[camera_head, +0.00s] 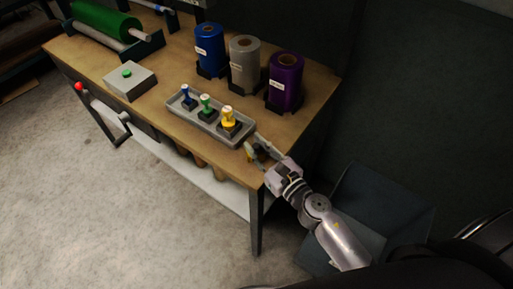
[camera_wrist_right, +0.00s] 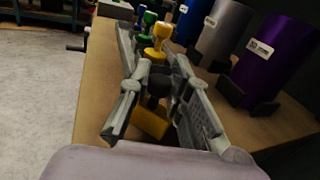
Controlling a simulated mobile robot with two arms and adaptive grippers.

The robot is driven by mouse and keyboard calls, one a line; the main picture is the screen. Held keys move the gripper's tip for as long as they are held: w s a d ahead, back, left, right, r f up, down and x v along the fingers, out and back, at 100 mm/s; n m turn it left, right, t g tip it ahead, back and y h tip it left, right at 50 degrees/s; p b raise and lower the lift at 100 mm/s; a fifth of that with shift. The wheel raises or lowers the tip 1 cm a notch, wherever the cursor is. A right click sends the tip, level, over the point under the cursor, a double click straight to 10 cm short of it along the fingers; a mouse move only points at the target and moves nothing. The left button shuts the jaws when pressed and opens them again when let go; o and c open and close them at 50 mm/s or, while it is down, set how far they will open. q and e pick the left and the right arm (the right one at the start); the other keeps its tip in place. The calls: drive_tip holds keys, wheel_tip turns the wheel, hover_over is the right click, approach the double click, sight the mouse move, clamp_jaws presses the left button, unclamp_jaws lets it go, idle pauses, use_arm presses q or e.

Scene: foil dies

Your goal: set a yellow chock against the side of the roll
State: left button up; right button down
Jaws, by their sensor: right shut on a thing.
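My right gripper (camera_head: 258,150) is shut on a yellow chock (camera_wrist_right: 151,122) with a dark knob at the table's near right corner. In the right wrist view the chock sits between the two fingers (camera_wrist_right: 155,100). In the head view only a bit of its yellow (camera_head: 249,151) shows beside the fingers. A green roll (camera_head: 103,22) lies in a dark cradle at the far left of the table, apart from the chock. Blue (camera_head: 209,46), silver (camera_head: 244,62) and purple (camera_head: 285,83) rolls stand upright on dark holders at the back. My left gripper is out of view.
A grey tray (camera_head: 215,129) with blue (camera_head: 187,96), green (camera_head: 206,106) and yellow (camera_head: 228,120) stamp-like pieces lies just left of my right gripper. A grey box with a green button (camera_head: 129,81) stands further left. A dark bin (camera_head: 385,205) is right of the table.

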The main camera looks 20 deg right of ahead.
drive_tip(key=shift+f, duration=0.15)
drive_tip(key=c, duration=1.5)
unclamp_jaws()
